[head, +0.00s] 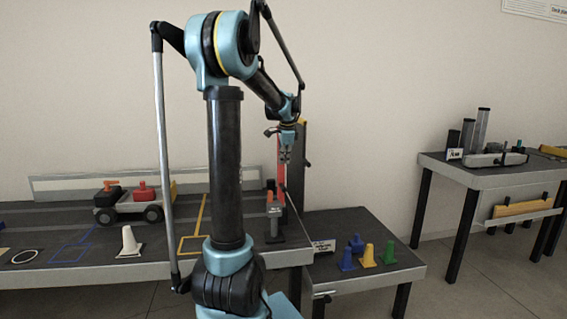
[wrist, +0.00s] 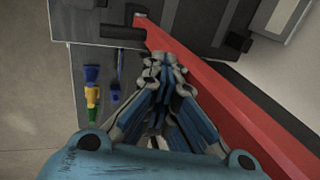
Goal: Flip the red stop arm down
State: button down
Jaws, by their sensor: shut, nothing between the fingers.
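The red stop arm (wrist: 225,95) runs as a long bar diagonally across the wrist view, from top centre to lower right. In the head view the red stop arm (head: 281,180) stands upright beside a dark post (head: 299,150). My gripper (head: 286,157) is near the upper part of the red arm, pointing down. In the wrist view my gripper (wrist: 164,62) is shut and empty, just left of the red bar. I cannot tell whether the fingers touch it. My gripper hides part of the bar in the head view.
The dark table (head: 190,200) holds a toy truck (head: 128,203), a white cone (head: 129,242) and a grey stand (head: 273,218) with an orange top. Another table (head: 480,176) stands at far right.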

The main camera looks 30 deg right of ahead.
jog(key=w+d+f+g+y, duration=0.1)
jog(key=w+d+f+g, duration=0.15)
jog(key=w, duration=0.45)
jog(key=w+d+f+g, duration=0.1)
jog(key=w+d+f, duration=0.15)
jog(key=w, duration=0.55)
jog(key=w+d+f, duration=0.1)
jog(key=w+f, duration=0.3)
jog(key=f, duration=0.3)
jog(key=w+d+f, duration=0.2)
jog(key=w+f, duration=0.2)
jog(key=f, duration=0.4)
jog(key=shift+d, duration=0.25)
jog(key=shift+s+r, duration=0.15)
jog(key=shift+s, duration=0.05)
jog(key=shift+w, duration=0.1)
